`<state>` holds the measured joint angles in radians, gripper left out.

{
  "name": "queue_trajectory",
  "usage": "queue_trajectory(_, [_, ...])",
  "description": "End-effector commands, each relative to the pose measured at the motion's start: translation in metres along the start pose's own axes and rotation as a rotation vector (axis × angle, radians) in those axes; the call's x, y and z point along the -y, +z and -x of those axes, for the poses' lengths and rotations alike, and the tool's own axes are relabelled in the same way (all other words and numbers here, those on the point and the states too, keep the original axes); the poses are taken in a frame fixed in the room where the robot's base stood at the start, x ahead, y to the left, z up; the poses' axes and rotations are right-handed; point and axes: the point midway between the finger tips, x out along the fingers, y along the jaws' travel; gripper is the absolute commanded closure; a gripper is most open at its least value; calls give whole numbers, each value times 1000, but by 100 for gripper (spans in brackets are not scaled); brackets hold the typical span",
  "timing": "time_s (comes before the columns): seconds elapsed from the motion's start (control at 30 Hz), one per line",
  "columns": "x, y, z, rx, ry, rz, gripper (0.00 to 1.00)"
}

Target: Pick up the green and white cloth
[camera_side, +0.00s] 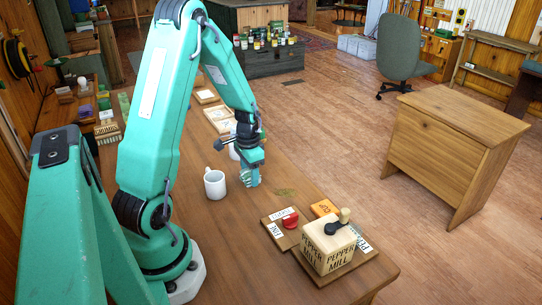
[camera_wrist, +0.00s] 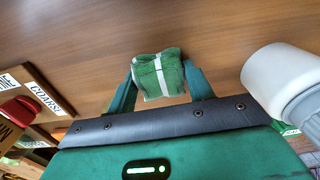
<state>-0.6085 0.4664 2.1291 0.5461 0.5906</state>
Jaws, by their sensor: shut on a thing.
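The green and white cloth (camera_wrist: 158,76) is a small folded bundle with white stripes, seen in the wrist view. My gripper (camera_wrist: 157,82) is shut on it, with one teal finger on each side. In the side view my gripper (camera_side: 250,180) points down over the wooden table, to the right of a white mug. The cloth is hard to tell from the teal fingers there. I cannot tell whether it touches the table.
The white mug (camera_side: 215,184) stands close to the left of my gripper. A pepper mill box (camera_side: 328,247) and boards with a red knob (camera_side: 290,220) lie at the table's front right. A faint greenish patch (camera_side: 285,192) marks the table between them and my gripper.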

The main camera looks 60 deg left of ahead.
Motion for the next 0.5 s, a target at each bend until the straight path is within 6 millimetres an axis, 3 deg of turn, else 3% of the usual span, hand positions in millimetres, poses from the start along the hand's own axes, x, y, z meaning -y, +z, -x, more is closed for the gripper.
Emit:
queue_trajectory(0.27, [0, -1, 8, -2, -2, 0, 69])
queue_trajectory(0.5, [1, -1, 31, -4, -3, 0, 69])
